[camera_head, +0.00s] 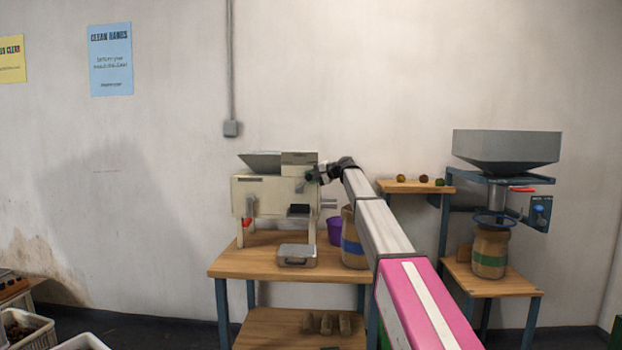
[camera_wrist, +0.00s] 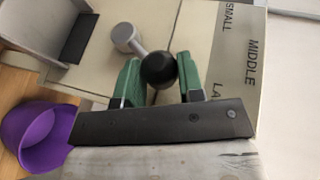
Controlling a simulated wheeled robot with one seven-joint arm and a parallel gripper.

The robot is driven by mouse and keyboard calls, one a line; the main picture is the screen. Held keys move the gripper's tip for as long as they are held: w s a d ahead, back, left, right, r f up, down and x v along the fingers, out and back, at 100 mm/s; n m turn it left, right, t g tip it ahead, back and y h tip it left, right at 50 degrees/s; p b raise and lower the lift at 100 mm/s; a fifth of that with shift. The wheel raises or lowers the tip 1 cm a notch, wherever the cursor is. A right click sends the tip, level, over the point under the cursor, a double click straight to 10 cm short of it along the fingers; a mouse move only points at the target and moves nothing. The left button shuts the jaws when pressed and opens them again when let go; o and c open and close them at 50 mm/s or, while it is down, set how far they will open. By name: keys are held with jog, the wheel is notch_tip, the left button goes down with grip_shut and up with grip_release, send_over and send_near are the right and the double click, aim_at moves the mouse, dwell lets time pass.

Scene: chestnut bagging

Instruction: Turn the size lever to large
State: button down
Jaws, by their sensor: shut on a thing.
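The size lever (camera_wrist: 137,47) shows in the wrist view, with a grey round pivot and a black knob (camera_wrist: 158,70). My gripper (camera_wrist: 159,62) has its two green fingers on either side of the knob and is shut on it. The lever slants from its pivot down and right. The label plate (camera_wrist: 228,50) reads SMALL, MIDDLE and "LA", the rest hidden behind my gripper. The lever points toward the "LA" side; exact alignment is unclear. In the head view my gripper (camera_head: 316,175) is at the right side of the cream machine (camera_head: 262,196).
A purple bucket (camera_head: 335,231) and a sack (camera_head: 352,243) stand beside the machine on the wooden table (camera_head: 245,265). A metal box (camera_head: 297,256) is in front. A shelf (camera_head: 412,187) and a grey hopper (camera_head: 506,148) stand to the right.

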jog(key=c, duration=0.8)
grip_release()
jog(key=shift+o, duration=0.2)
jog(key=v, duration=1.1)
